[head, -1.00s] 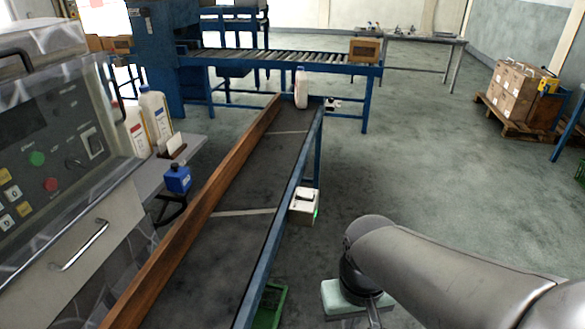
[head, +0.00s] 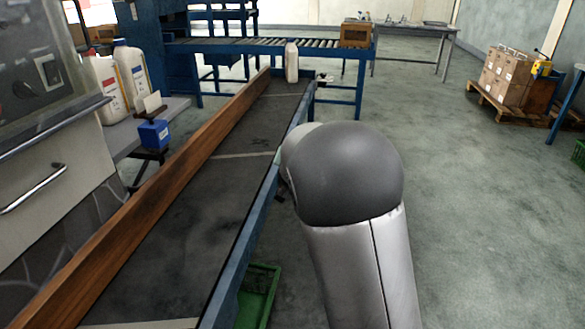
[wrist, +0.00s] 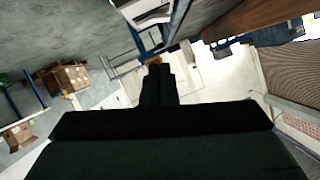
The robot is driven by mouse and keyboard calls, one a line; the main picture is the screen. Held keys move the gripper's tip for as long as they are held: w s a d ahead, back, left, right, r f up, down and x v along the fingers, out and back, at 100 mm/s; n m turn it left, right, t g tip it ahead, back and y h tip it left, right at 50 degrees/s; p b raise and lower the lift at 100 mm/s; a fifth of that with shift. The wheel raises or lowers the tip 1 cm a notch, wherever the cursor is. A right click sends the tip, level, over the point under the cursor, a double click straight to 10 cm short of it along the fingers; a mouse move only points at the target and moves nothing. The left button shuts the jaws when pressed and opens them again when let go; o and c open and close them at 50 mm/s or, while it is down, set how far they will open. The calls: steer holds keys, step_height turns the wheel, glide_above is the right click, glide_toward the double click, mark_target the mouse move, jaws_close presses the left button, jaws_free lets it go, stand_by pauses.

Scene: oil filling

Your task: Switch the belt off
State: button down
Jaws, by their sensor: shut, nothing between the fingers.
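The dark conveyor belt (head: 200,205) runs away from me in the head view, with a wooden board on its left side and a blue rail on its right. A white bottle (head: 291,62) stands upright at its far end. The switch box on the right rail is hidden behind my arm in the head view. My gripper (wrist: 155,70) shows in the wrist view with its dark fingers together, holding nothing. A pale box-like thing lies beyond the fingertips at the top of that view; I cannot tell whether it is the switch box or whether the fingers touch it.
Two white bottles (head: 131,72) and a blue container (head: 154,133) stand left of the belt. A green crate (head: 257,293) is low beside the rail. A roller conveyor (head: 265,43) crosses behind. Cartons on a pallet (head: 507,76) stand at the right; the floor between is clear.

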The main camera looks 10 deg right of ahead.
steer(key=w, duration=0.1)
steer(key=w+t+h, duration=0.1)
steer(key=w+b, duration=0.1)
steer(key=shift+w+f+m+t+h, duration=0.25)
steer(key=shift+f+m+t+h, duration=0.05)
steer(key=shift+f+m, duration=0.1)
steer(key=b+x, duration=0.1)
steer(key=x, duration=0.8)
steer(key=shift+w+f, duration=0.1)
steer(key=shift+w, duration=0.1)
steer(key=shift+w+a+f+b, duration=0.1)
steer(key=shift+w+f+b, duration=0.1)
steer(key=shift+f, duration=0.4)
steer(key=shift+w+a+f+b, duration=0.1)
steer(key=shift+w+a+f, duration=0.05)
steer(key=shift+f, duration=0.4)
steer(key=shift+w+a+f, duration=0.1)
steer(key=shift+a+f, duration=0.2)
steer(key=shift+f, duration=0.4)
